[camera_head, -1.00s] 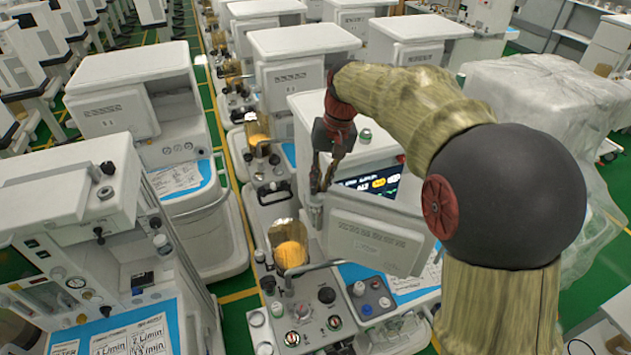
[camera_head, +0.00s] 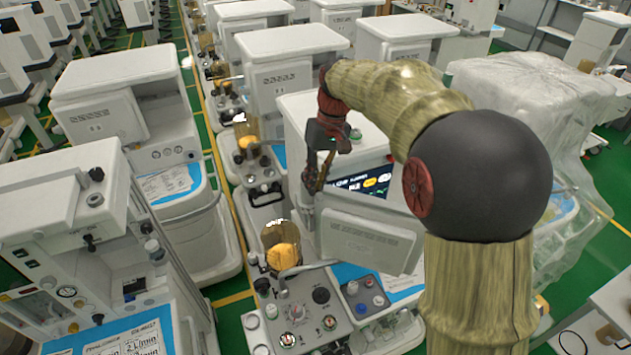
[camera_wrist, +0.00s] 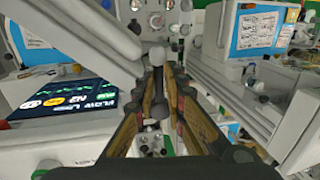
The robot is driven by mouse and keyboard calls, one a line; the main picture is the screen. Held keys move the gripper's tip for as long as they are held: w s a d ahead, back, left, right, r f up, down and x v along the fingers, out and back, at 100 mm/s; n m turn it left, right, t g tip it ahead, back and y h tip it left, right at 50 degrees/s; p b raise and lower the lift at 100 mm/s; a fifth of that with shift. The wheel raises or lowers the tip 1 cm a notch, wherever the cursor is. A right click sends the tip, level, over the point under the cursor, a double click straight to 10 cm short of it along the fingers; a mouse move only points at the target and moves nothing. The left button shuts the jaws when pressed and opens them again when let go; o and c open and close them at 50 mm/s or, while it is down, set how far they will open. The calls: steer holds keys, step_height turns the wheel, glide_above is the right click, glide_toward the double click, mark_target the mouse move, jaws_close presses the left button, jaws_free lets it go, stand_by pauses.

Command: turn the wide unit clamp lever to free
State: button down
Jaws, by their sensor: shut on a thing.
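My gripper (camera_head: 313,186) points down at the left side of the cart with the lit screen, behind its white panel. In the wrist view, my gripper's two brown fingers (camera_wrist: 160,108) close around a slim dark lever (camera_wrist: 157,110). I take this for the clamp lever. A grey rounded knob (camera_wrist: 156,72) shows just beyond the fingertips. In the head view the lever is mostly hidden by my gripper and the panel. I cannot read any free or locked mark.
The white panel (camera_head: 368,240) stands close to the right of my gripper. The lit screen (camera_head: 365,182) is behind it. An orange-filled canister (camera_head: 283,257) stands below, near a knobbed control block (camera_head: 305,310). A plastic-draped unit (camera_head: 535,110) is at the right.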

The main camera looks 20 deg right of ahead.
steer(key=c, duration=1.9)
jaws_free()
steer(key=shift+d, duration=0.1)
steer(key=r, duration=0.4)
steer(key=d+r, duration=0.1)
steer(key=r, duration=0.3)
steer(key=d+r, duration=0.1)
steer(key=r, duration=0.2)
steer(key=shift+d+r, duration=0.15)
steer(key=shift+r, duration=0.25)
